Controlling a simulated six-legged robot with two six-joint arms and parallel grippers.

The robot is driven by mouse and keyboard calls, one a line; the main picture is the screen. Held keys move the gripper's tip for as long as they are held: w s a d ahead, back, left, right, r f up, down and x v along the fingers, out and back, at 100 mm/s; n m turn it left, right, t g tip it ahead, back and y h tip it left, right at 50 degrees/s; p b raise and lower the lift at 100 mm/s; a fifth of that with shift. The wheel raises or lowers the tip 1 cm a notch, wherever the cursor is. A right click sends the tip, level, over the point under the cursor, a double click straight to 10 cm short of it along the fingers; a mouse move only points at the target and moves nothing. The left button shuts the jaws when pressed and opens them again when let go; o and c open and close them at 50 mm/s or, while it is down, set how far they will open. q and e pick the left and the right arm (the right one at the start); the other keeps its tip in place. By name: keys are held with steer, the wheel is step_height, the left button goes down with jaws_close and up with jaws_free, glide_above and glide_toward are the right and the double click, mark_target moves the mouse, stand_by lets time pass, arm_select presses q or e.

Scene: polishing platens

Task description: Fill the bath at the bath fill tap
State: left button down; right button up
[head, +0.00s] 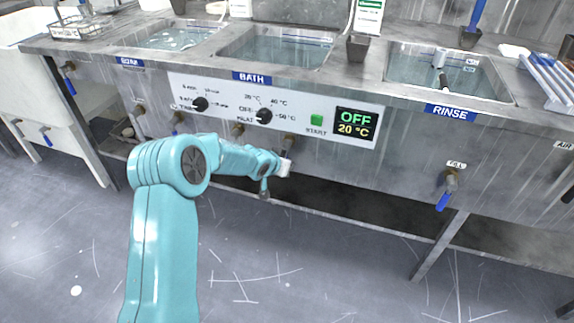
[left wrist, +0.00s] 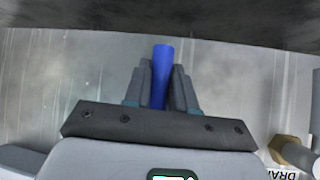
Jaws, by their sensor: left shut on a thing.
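The bath (head: 232,47) is the middle basin in the head view, with clear water visible in it. My left gripper (left wrist: 161,78) is shut on a blue tap lever (left wrist: 162,58) in the left wrist view; the lever's end sticks out between the fingers. In the head view my left wrist reaches below the bath panel, by a brass tap (head: 288,140). I cannot read a label on this tap. My right gripper is not in view.
A brass tap (left wrist: 290,148) with a partly visible "DRA..." label is close beside my gripper. The bath panel (head: 220,98) has knobs, a green start button and a display reading OFF, 20 °C. The rinse basin's fill tap (head: 451,180) has a blue lever. The front floor is clear.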

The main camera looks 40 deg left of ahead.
arm_select(q)
steer(key=shift+a+r, duration=0.1)
steer(key=c, duration=1)
jaws_free()
steer(key=shift+c, duration=0.2)
steer(key=shift+s+r, duration=0.25)
steer(key=shift+s, duration=0.05)
steer(key=p+v, duration=0.3)
steer(key=v, duration=1.2)
steer(key=shift+s+r+p, duration=0.15)
steer(key=shift+r+p, duration=0.05)
steer(key=shift+p, duration=0.15)
